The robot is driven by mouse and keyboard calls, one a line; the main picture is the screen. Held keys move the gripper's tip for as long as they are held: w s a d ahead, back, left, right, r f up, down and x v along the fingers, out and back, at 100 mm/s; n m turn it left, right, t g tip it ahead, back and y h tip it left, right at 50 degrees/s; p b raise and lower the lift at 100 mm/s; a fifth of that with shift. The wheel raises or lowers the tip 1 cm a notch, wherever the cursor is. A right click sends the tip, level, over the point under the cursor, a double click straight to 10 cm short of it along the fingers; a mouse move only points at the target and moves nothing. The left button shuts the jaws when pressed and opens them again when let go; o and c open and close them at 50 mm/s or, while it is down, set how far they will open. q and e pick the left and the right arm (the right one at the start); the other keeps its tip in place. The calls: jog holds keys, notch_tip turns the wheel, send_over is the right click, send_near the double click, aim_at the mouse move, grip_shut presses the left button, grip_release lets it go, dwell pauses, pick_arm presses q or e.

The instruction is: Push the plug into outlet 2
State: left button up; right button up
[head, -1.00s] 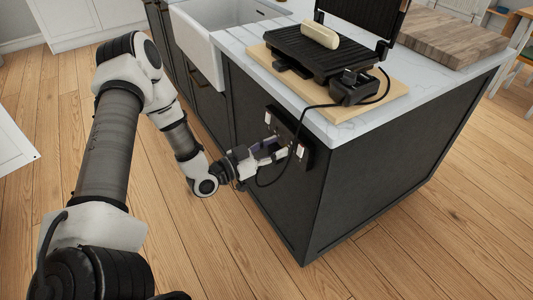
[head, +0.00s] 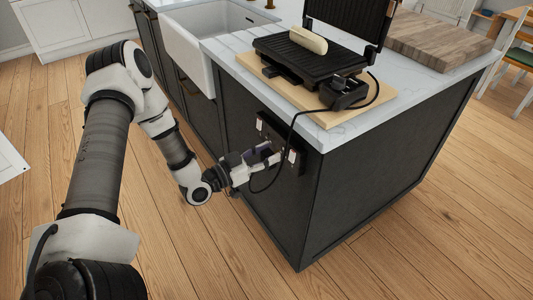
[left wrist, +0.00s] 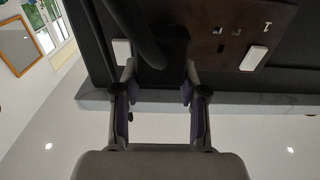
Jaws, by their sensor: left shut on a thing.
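The double outlet (head: 264,129) is a dark plate with white switches on the dark side of the island. In the left wrist view the outlet (left wrist: 226,45) appears upside down, with the socket marked 1 bare at the right. My left gripper (head: 274,158) is at the plate, shut on the black plug (left wrist: 158,48). The plug covers the other socket, left of socket 1 in the wrist view. Its prongs are hidden, so I cannot tell how far in it sits. The black cord (head: 290,133) loops from the grill past the gripper. My right gripper is not in view.
The open grill (head: 305,60) stands on a wooden board (head: 340,117) on the white worktop, with a pale roll (head: 308,40) on it. A thick cutting board (head: 440,38) lies behind. The worktop edge overhangs the outlet. The wooden floor around the island is clear.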

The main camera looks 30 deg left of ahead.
aim_at(264, 155)
pick_arm(q)
jog(key=shift+b+x, duration=1)
jog(key=shift+x, duration=0.55)
dwell(0.4)
jog(key=o, duration=1.4)
jog(key=shift+f, duration=0.1)
jog(key=shift+c, duration=0.2)
jog(key=v, duration=0.6)
jog(key=shift+s+a, duration=0.25)
jog(key=shift+s, duration=0.45)
